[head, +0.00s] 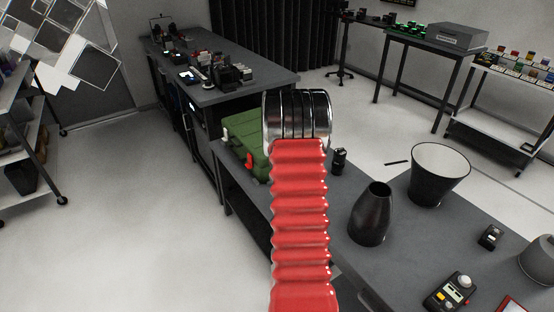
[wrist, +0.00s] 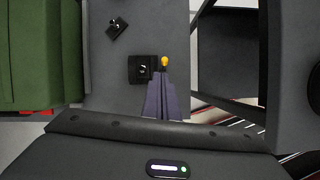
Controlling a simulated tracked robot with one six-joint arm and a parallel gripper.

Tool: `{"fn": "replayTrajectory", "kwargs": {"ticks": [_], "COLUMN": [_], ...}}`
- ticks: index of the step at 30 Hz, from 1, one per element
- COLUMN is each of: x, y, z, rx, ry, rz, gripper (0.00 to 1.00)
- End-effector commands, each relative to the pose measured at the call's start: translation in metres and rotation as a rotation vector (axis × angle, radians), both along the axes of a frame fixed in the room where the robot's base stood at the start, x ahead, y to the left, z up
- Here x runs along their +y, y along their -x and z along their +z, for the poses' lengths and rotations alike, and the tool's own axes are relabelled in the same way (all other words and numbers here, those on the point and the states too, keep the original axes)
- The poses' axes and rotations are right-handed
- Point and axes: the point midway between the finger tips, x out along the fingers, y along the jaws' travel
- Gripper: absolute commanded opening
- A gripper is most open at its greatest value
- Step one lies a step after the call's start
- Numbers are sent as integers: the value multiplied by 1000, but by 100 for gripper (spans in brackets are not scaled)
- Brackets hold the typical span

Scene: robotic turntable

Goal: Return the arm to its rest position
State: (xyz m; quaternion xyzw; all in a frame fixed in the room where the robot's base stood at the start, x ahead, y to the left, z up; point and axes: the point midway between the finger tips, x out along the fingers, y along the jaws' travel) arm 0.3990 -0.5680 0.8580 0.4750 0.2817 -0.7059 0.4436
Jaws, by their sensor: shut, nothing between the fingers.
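My gripper (wrist: 161,78) shows in the wrist view as two long, dark purple-grey fingers, closed together with nothing between them. Its tips are over a dark grey surface, to the right of a small black square block (wrist: 142,69) with a knob. A small orange-yellow tip (wrist: 164,62) shows just beyond the fingertips; I cannot tell what it belongs to. In the head view my red ribbed arm reaches up through the middle, and the gripper itself is hidden.
A green case (head: 243,135) lies beside my arm and fills the left of the wrist view (wrist: 38,55). The near table holds a dark tapered vessel (head: 372,212), a wide white-lined cone (head: 438,172) and a handheld meter (head: 448,293). Open floor (head: 130,220) is at left.

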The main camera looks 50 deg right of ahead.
Motion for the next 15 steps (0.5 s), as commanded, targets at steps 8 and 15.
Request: {"fn": "replayTrajectory", "kwargs": {"ticks": [8, 15], "x": [0, 0], "y": [0, 0], "z": [0, 0], "rx": [0, -33], "ry": [0, 13], "rz": [0, -87], "gripper": [0, 0]}}
